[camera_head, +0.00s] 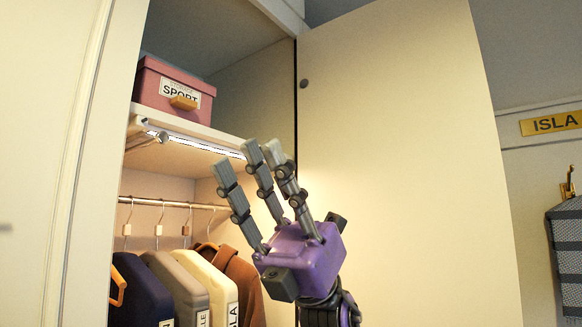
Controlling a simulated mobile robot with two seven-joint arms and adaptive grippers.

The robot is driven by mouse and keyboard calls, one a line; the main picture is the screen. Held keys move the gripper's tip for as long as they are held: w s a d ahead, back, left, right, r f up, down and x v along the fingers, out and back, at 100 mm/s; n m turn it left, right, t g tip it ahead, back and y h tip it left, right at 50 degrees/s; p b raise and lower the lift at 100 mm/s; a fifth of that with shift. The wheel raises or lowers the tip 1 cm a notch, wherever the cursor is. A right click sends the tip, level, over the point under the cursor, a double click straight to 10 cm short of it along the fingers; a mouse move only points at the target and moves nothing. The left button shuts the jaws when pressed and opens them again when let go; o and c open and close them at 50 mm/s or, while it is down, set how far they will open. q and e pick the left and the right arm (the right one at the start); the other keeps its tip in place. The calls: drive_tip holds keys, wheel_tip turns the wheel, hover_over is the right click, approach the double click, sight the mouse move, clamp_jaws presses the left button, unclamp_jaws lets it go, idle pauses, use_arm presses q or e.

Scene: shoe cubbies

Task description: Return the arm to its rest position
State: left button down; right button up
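My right gripper (248,165) is raised in the middle of the head view, with a purple palm and grey jointed fingers pointing up and to the left. The fingers are spread and nothing shows between them. It is in front of the open wardrobe (190,165) and the wardrobe's open door panel (400,150). Its arm comes up from the bottom of the picture, and most of the arm is out of view. My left gripper is not in view.
A pink box (175,90) labelled SPORT stands on the upper shelf (190,128). Garments (185,285) and empty hangers (158,230) hang from a rail below.

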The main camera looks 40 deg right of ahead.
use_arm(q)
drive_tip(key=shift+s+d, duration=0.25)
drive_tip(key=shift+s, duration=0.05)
